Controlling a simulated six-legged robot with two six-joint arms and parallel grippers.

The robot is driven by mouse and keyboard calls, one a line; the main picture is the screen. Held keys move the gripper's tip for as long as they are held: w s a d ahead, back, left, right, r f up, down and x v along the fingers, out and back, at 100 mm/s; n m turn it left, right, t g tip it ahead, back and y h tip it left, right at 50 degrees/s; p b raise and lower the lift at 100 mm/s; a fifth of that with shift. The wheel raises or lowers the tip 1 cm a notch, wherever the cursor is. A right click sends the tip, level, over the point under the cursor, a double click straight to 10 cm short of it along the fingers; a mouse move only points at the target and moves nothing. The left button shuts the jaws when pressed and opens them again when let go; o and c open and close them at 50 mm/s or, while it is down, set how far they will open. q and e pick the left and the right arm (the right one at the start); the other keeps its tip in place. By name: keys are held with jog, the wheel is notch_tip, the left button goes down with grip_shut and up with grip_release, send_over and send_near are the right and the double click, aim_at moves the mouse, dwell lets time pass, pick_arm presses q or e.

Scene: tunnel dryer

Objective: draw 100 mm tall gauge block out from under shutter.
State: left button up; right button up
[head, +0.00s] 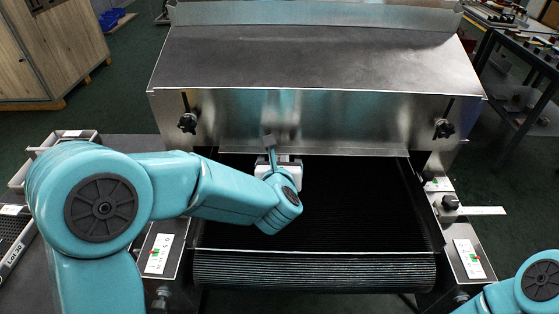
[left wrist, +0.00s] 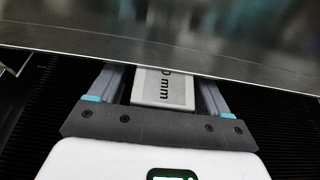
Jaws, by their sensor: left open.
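The gauge block (left wrist: 150,97) is a pale block with a grey face; "0 mm" can be read on it in the left wrist view. Its far part is hidden under the metal shutter (left wrist: 190,40). My left gripper (left wrist: 160,80) is open, with one finger on each side of the block and gaps between. Its fingertips pass out of sight beneath the shutter edge. In the head view my left gripper (head: 284,159) is at the lower edge of the shutter (head: 340,130), and I cannot make out the block there. My right gripper is not in view.
The dark ribbed conveyor belt (head: 350,210) is clear to the right of my left arm. Black knobs (head: 188,122) (head: 443,129) sit on the housing at both sides. Side rails with labelled panels (head: 159,254) flank the belt. A grey tray (head: 20,178) lies at far left.

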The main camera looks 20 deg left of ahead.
pick_arm(q)
jog(key=shift+w, duration=0.2)
grip_shut()
jog(key=shift+s+f, duration=0.1)
jog(key=shift+s+d, duration=0.15)
jog(key=shift+s, duration=0.4)
jog(key=shift+s+d+b, duration=0.1)
jog(key=shift+s+b, duration=0.15)
jog(key=shift+b, duration=0.2)
jog(key=shift+s+d+b, duration=0.25)
jog(key=shift+s+b, duration=0.1)
jog(key=shift+s, duration=0.55)
jog(key=shift+s+d+b, duration=0.25)
jog(key=shift+s+b, duration=0.1)
jog(key=shift+s, duration=0.55)
jog(key=shift+o, duration=0.4)
grip_release()
